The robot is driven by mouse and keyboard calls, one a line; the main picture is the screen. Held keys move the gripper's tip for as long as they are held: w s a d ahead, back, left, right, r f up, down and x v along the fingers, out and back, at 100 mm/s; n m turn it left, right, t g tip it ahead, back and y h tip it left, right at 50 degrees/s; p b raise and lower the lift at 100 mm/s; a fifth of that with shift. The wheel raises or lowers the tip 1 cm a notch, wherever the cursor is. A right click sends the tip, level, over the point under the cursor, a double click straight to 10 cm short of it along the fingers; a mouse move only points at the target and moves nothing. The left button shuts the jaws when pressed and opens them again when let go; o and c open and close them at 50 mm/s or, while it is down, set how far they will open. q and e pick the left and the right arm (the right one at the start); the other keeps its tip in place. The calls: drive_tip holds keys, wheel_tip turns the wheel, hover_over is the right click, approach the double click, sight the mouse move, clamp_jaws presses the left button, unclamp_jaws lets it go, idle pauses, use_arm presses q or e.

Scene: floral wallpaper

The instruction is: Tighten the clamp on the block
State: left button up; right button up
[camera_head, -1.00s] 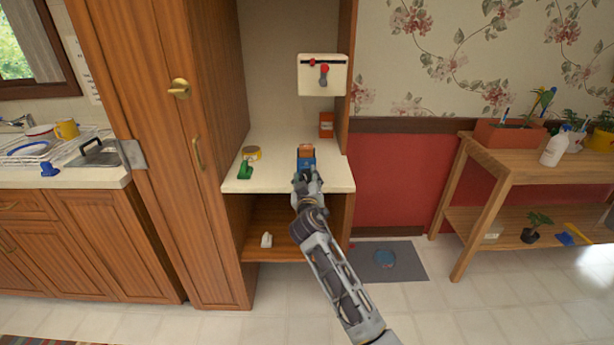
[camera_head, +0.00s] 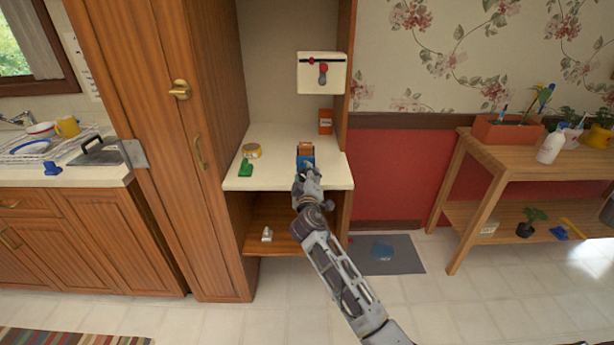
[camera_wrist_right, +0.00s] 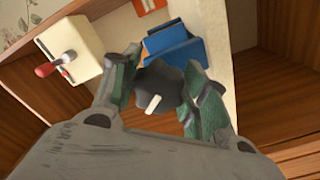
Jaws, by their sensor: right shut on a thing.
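The blue clamp (camera_head: 306,161) stands on the cream counter, with a brown block (camera_head: 304,148) at its top. In the right wrist view the clamp's blue body (camera_wrist_right: 175,46) lies just beyond the fingers. My right gripper (camera_head: 307,174) reaches over the counter's front edge to the clamp. In the right wrist view its greenish fingers (camera_wrist_right: 160,93) are shut around a dark lobed knob (camera_wrist_right: 165,83) with a white pointer mark on it. The knob is hidden by the gripper in the head view. My left gripper is not in view.
A green object (camera_head: 246,168) and a yellow tin (camera_head: 251,150) stand left on the counter (camera_head: 275,178). An orange box (camera_head: 325,121) is at the back right. A cream wall box (camera_head: 322,73) with a red-tipped lever hangs above. Cabinet panels flank both sides.

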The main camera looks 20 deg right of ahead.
idle(0.4)
drive_tip(key=o, duration=1)
drive_tip(key=shift+o, duration=0.2)
drive_tip(key=v, duration=1.2)
